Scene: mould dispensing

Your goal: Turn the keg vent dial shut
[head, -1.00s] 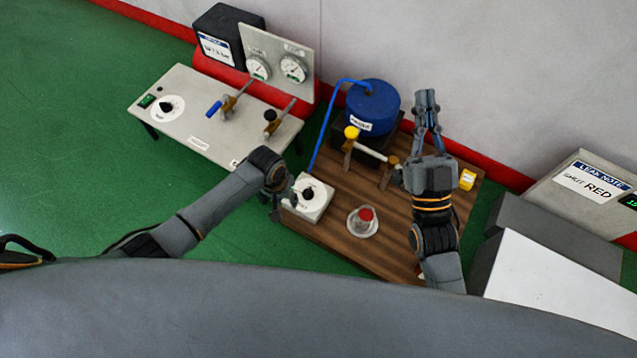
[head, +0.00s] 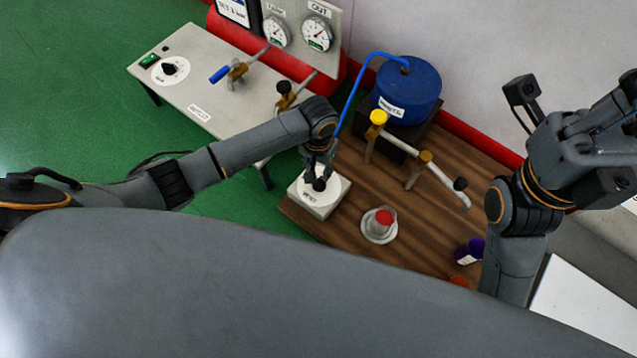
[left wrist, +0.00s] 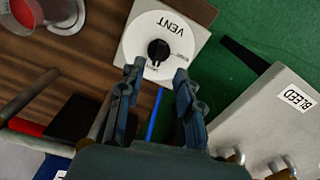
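The keg vent dial is a black knob (left wrist: 158,50) on a white disc (left wrist: 177,28) marked VENT. It sits on a light square box, the vent box (head: 328,207), at the left front corner of the wooden board. My left gripper (head: 320,174) points down over it and hides part of the knob in the head view. In the left wrist view its two fingers (left wrist: 158,72) are apart, with the knob just beyond and between the tips; no grip shows. The small marks on the disc are too blurred to read. My right gripper (head: 605,140) is at the right edge, partly cut off.
The blue keg (head: 408,88) with a blue hose stands behind. A yellow-knobbed pipe (head: 410,150) crosses the board. A clear cup with red inside (head: 383,220) stands right of the vent box. The grey bleed bench (head: 205,95) is at left.

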